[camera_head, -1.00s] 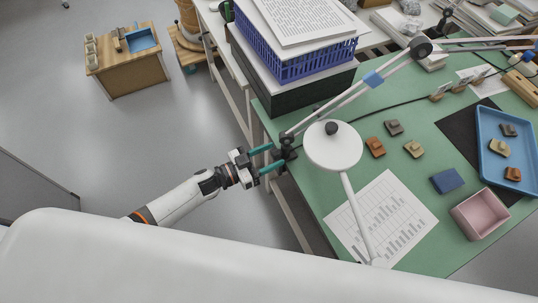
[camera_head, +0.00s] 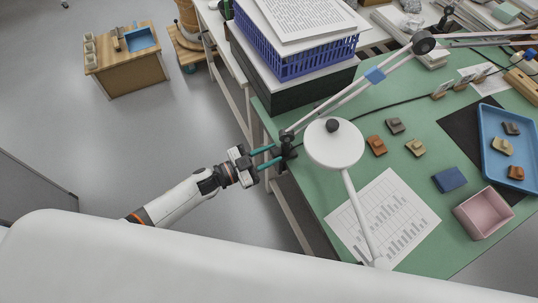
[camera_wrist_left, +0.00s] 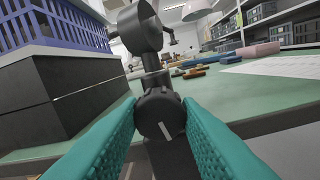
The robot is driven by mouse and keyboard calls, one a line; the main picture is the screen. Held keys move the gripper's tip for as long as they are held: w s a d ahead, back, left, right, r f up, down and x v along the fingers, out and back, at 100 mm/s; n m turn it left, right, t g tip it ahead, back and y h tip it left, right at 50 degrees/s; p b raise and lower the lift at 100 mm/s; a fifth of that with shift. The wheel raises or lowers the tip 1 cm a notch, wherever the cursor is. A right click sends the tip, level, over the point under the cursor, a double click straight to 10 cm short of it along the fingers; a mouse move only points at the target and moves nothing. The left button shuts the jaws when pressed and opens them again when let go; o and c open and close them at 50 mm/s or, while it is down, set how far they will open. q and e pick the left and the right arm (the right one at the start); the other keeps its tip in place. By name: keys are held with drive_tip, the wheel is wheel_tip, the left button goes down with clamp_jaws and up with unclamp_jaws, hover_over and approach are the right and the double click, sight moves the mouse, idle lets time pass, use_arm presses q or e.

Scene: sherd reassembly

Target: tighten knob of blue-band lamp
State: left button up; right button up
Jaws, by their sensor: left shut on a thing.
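The blue-band lamp has a double grey arm with a blue band (camera_head: 375,76), rising from a black clamp (camera_head: 287,147) at the left edge of the green table to a dark elbow joint (camera_head: 423,43). My left gripper (camera_head: 278,156) reaches that clamp from the left. My right gripper is not in view.
A white round lamp head (camera_head: 333,146) stands close right of the clamp. A blue basket (camera_head: 310,62) on black boxes is behind it. Small sherds (camera_head: 377,145), a pink box (camera_head: 483,214) and a blue tray (camera_head: 510,181) lie on the table.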

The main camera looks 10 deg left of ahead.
use_arm(q)
drive_tip(key=shift+f+m+b, duration=0.1)
drive_tip(key=shift+m+b, duration=0.3)
drive_tip(key=shift+m, duration=0.9)
drive_tip(key=o, duration=1)
drive_tip(key=shift+c, duration=0.2)
drive_tip(key=shift+a, duration=0.1)
drive_tip(key=b+v, duration=0.2)
drive_tip(key=v, duration=1)
